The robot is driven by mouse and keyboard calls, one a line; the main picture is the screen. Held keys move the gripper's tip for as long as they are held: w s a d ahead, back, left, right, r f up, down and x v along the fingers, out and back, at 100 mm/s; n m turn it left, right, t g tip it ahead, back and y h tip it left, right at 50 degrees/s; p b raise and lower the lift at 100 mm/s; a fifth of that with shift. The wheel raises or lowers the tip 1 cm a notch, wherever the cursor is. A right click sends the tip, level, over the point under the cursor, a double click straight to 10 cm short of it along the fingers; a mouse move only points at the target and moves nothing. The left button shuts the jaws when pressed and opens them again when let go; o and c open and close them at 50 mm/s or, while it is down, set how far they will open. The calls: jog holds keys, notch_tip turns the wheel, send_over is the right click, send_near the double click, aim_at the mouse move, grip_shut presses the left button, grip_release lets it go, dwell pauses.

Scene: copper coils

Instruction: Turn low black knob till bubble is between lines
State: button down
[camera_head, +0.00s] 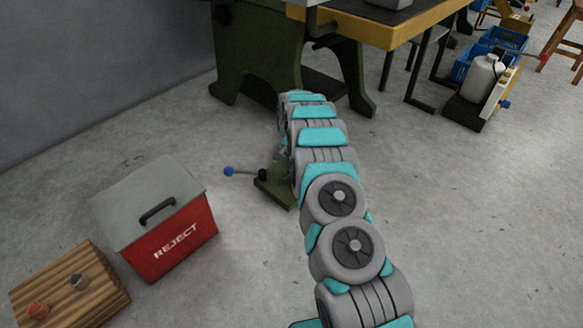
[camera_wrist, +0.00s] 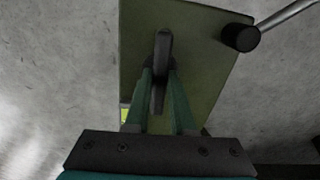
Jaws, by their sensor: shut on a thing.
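In the wrist view, a narrow black knob (camera_wrist: 163,44) stands over a dark green plate (camera_wrist: 200,75). The two green fingers of my gripper (camera_wrist: 160,76) are closed against its sides. A small yellow-green patch (camera_wrist: 125,114) shows at the plate's left edge beside the left finger; it may be part of the level. No bubble or lines can be made out. In the head view, the green base (camera_head: 274,187) sits low on the floor, partly behind my arm. The knob and fingertips are hidden there.
A rod with a blue ball (camera_head: 228,171) sticks out left from a black hub (camera_head: 262,175); the hub also shows in the wrist view (camera_wrist: 240,38). A red REJECT box (camera_head: 172,238) and a wooden block (camera_head: 70,290) stand left. A green machine stand (camera_head: 258,50) is behind.

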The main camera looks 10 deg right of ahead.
jog(key=m+p, duration=0.3)
jog(key=m, duration=0.2)
jog(key=shift+r+m, duration=0.15)
jog(key=shift+m, duration=0.15)
jog(key=m+p, duration=0.2)
jog(key=m, duration=0.1)
jog(key=shift+p, duration=0.3)
jog(key=shift+m+p, duration=0.85)
jog(key=shift+m, duration=0.85)
jog(key=c, duration=0.8)
grip_release()
jog(key=shift+o, duration=0.2)
jog(key=shift+r, duration=3.8)
